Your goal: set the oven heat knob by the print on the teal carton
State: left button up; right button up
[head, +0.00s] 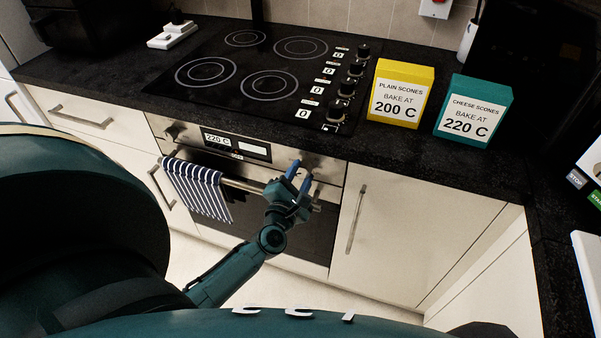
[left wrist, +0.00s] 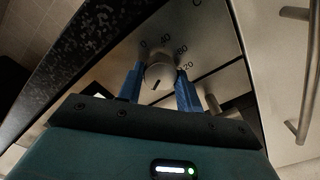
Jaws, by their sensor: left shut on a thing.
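The teal carton (head: 473,109) stands upright on the counter at the right. Its white label reads "CHEESE SCONES BAKE AT 220 C". The oven heat knob (left wrist: 159,76) is a round metal knob on the oven's front panel. The marks 0, 40, 80 and 120 show around it, and a dark line on its face points down and left. My left gripper (head: 299,175) is shut on this knob, one blue finger at each side. The oven display (head: 218,140) reads 220 C. My right gripper is not in view.
A yellow carton (head: 400,93), reading "PLAIN SCONES BAKE AT 200 C", stands left of the teal one. A striped towel (head: 198,188) hangs on the oven door handle. Hob knobs (head: 347,87) line the hob's right side.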

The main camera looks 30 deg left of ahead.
pick_arm(q)
jog(key=shift+m, duration=0.6)
jog(key=o, duration=1)
jog(key=b+v, duration=0.1)
jog(key=v, duration=1.2)
jog(key=shift+s, duration=0.15)
